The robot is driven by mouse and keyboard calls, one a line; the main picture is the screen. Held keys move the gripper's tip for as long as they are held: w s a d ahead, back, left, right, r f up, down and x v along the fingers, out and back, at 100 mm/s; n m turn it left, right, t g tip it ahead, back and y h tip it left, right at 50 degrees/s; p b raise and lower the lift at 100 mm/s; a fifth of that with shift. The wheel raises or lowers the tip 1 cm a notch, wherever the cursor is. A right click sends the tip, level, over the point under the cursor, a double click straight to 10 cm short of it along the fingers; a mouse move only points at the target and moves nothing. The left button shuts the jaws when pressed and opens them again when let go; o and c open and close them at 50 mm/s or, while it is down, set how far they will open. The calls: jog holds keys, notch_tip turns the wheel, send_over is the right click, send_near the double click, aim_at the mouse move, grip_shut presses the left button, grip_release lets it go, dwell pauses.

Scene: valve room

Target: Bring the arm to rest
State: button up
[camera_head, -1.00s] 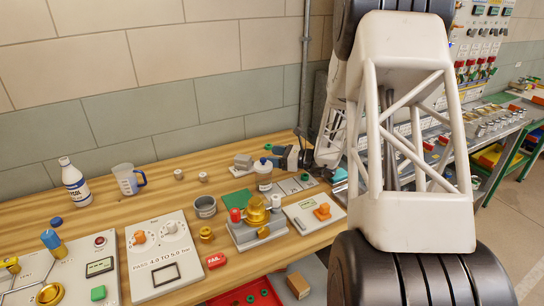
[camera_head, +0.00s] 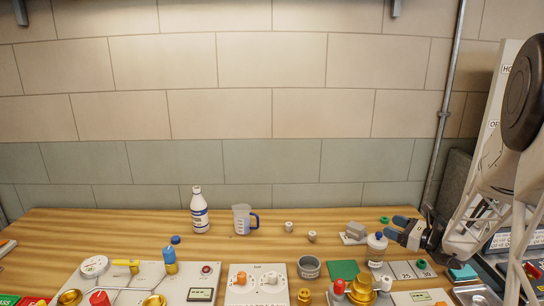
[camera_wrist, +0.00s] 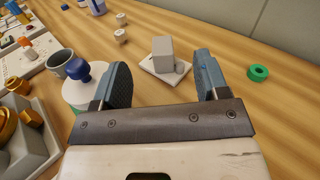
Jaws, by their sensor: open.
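My gripper (camera_head: 398,228) is at the right end of the wooden bench (camera_head: 110,225), reaching in from the right, low over the bench top. In the wrist view my gripper (camera_wrist: 160,85) has its two blue-grey fingers wide apart with nothing between them. Beyond the fingers a grey block on a pale base (camera_wrist: 163,58) stands on the bench; it also shows in the head view (camera_head: 354,233). A white bottle with a blue cap (camera_head: 376,249) stands beside the gripper. In the wrist view the left finger partly hides this bottle (camera_wrist: 85,92); I cannot tell whether they touch.
A green ring (camera_wrist: 258,73) lies right of the fingers. A grey cup (camera_head: 309,267), a brass valve fixture (camera_head: 361,291) and panels stand along the front. A labelled bottle (camera_head: 200,212) and a jug (camera_head: 242,219) stand at the back left. The wall (camera_head: 270,160) rises behind.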

jog(key=s+a+r+n, duration=0.2)
jog(key=s+r+n, duration=0.2)
jog(key=r, duration=0.7)
jog(key=s+a+r+n+g, duration=0.1)
jog(key=s+a+n+g, duration=0.4)
jog(key=a, duration=0.4)
jog(key=s+a+r+n+g, duration=0.2)
jog(key=s+a+n+g, duration=0.15)
jog(key=s+a, duration=0.5)
jog(key=s+a+n+h, duration=0.2)
jog(key=s+n+h, duration=0.4)
jog(key=s, duration=0.6)
jog(key=s+a+n+g+h, duration=0.1)
jog(key=s+n+h, duration=0.5)
jog(key=s, duration=0.6)
jog(key=shift+a+n, duration=0.7)
jog(key=shift+n, duration=0.15)
